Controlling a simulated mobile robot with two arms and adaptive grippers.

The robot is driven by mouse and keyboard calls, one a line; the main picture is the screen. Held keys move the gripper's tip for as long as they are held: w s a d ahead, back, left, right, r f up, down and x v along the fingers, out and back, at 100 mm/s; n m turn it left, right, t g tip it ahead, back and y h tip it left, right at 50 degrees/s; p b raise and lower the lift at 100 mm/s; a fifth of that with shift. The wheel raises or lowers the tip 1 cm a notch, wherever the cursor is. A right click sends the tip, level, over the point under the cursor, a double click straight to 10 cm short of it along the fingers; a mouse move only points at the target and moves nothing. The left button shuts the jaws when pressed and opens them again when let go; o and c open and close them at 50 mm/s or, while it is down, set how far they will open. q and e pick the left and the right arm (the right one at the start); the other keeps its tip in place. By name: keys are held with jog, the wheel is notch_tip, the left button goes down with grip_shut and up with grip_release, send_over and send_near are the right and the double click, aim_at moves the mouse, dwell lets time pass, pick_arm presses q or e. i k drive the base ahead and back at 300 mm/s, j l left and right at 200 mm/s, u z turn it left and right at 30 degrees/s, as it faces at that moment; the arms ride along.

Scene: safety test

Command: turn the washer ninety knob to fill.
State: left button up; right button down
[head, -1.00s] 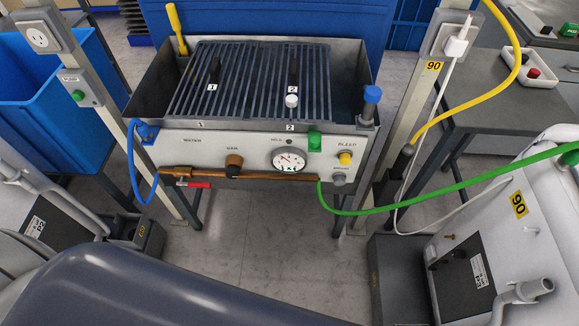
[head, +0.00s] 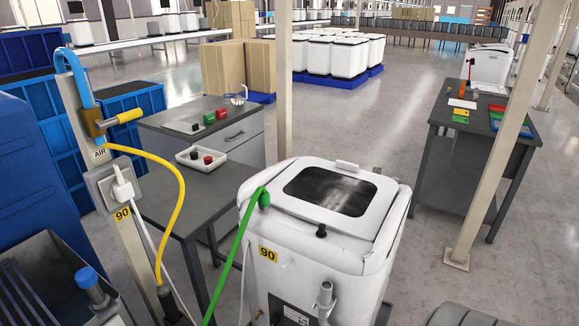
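The washer labelled 90 (head: 330,262) is a white top-loading machine standing upright at the lower middle of the head view. Its lid has a dark window (head: 331,190). A small black knob (head: 321,231) sits on the top near the front edge; its pointer and setting are too small to read. A green fitting (head: 264,199) on the top left corner carries a green hose (head: 232,258) that runs down to the left. Neither of my grippers is in view, and nothing touches the knob.
A beige post (head: 490,150) stands right of the washer, before a dark table (head: 475,115). Left are a post with an outlet (head: 118,187), a yellow hose (head: 178,200) and a grey table (head: 185,205). Open floor (head: 370,130) lies behind the washer.

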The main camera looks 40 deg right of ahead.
aim_at(378, 170)
jog(key=z, duration=0.4)
jog(key=l+z, duration=0.15)
jog(key=z, duration=0.6)
jog(key=l+z, duration=0.1)
jog(key=z, duration=0.3)
